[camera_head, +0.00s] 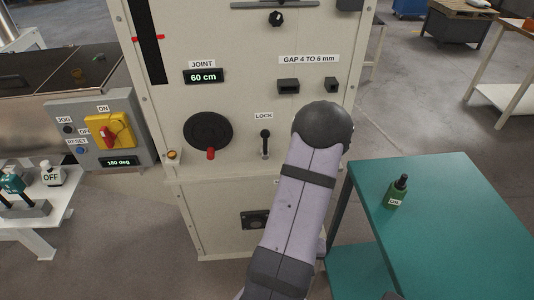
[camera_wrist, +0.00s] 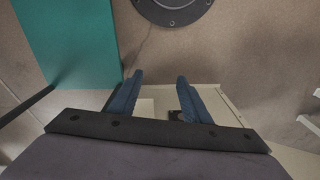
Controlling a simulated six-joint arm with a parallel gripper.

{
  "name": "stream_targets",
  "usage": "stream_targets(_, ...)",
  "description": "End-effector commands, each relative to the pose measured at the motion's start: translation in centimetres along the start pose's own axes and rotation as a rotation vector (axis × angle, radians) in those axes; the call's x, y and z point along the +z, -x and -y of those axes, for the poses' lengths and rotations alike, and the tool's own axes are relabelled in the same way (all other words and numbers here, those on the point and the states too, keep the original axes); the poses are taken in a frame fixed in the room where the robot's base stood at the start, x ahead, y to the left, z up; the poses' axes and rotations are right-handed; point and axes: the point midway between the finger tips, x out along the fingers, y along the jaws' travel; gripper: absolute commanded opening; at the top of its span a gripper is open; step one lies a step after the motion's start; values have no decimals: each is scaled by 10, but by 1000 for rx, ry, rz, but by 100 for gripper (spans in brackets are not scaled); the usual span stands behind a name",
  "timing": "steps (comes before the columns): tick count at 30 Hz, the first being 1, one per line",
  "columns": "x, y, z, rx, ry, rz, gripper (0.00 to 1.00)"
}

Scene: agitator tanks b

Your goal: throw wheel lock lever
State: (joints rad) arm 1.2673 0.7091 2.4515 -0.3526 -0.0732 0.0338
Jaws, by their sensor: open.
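The wheel lock lever (camera_head: 265,143) is a small black lever with a round knob, standing upright below the LOCK label (camera_head: 263,115) on the pale cabinet front. The black handwheel (camera_head: 208,131) with a red knob (camera_head: 211,154) is to its left. My arm rises just right of the lever in the head view, and my gripper is hidden there. In the wrist view my gripper (camera_wrist: 159,86) shows two blue fingers spread apart with nothing between them. I cannot make out the lever in the wrist view.
A teal table (camera_head: 440,205) with a green bottle (camera_head: 396,192) stands at the right. A grey box with a yellow and red switch (camera_head: 108,131) is left of the cabinet (camera_head: 228,210). Black fittings (camera_head: 288,86) sit under the gap label. The JOINT display (camera_head: 205,77) reads 60 cm.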

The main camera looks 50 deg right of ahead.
Motion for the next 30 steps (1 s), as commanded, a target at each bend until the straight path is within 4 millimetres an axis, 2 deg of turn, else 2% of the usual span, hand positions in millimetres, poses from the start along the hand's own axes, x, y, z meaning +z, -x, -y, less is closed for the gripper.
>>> stream_targets(2,-35,-4,5,-19,35,-142,44)
stream_targets(4,-70,0,12,-41,65,-280,44)
stream_targets(7,-120,19,24,-79,101,-490,44)
stream_targets(9,-152,40,34,-113,124,-636,44)
stream_targets(12,-190,76,51,-173,148,-841,44)
stream_targets(15,-216,117,66,-239,164,-1029,44)
stream_targets(21,-239,187,84,-356,161,-1310,44)
stream_targets(24,-242,210,86,-390,148,-1395,44)
stream_targets(30,-244,228,86,-421,129,-1464,44)
